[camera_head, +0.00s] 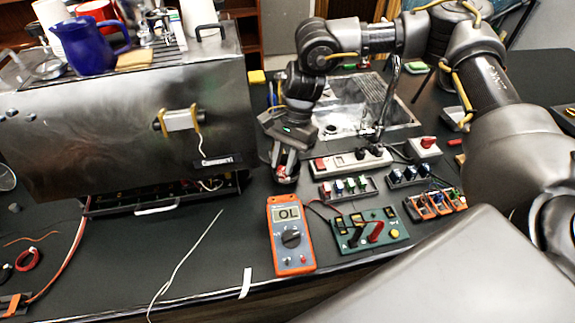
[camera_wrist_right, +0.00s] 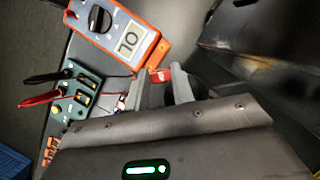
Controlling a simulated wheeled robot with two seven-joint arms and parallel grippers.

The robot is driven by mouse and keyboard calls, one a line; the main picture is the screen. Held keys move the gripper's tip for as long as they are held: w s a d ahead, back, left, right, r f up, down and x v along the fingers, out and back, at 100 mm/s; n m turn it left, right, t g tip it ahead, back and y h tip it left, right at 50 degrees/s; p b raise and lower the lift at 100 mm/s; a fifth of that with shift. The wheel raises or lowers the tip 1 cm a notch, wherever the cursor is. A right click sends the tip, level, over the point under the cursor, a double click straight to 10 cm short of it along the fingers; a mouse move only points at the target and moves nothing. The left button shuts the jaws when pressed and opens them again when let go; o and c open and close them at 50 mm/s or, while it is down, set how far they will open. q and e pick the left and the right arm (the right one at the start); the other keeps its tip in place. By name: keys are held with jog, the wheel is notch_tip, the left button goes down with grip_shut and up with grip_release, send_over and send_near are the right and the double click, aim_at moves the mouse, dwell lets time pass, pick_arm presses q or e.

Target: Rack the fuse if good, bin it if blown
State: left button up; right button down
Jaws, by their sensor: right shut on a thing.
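The orange multimeter (camera_head: 291,236) reads "OL" and also shows in the right wrist view (camera_wrist_right: 122,38). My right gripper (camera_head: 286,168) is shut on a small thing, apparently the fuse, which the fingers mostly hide. Its fingers (camera_wrist_right: 160,88) show in the wrist view with a small red patch between and beyond them; I cannot tell whether that is the fuse. The green test board (camera_head: 350,240) carries a black and a red probe. A rack (camera_head: 347,198) with several fuses stands behind it. My left gripper is out of view.
A large steel brewer (camera_head: 120,120) fills the left, with a blue jug (camera_head: 93,45) on top. A switch strip (camera_head: 350,160), a blue-topped parts rack (camera_head: 408,180) and an orange rack (camera_head: 436,204) crowd the right. The front left of the table is mostly free, crossed by wires.

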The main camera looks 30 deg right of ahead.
jog(key=w+d+r+m+t+p, duration=0.3)
jog(key=w+d+m+p, duration=0.2)
jog(key=m+p, duration=0.25)
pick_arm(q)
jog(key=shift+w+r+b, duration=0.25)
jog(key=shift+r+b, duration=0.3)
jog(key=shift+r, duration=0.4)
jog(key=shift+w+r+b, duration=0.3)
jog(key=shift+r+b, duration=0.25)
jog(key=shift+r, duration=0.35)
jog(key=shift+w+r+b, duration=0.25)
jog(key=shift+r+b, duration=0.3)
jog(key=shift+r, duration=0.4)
pick_arm(e)
notch_tip(320, 180, down, 6)
jog(key=m, duration=0.1)
jog(key=shift+w+d, duration=0.15)
jog(key=shift+d, duration=0.1)
jog(key=c, duration=1.1)
grip_release()
pick_arm(q)
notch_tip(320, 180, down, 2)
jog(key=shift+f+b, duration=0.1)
jog(key=shift+b, duration=1)
pick_arm(e)
jog(key=v, duration=1)
jog(key=shift+d+r, duration=0.25)
jog(key=shift+d, duration=0.1)
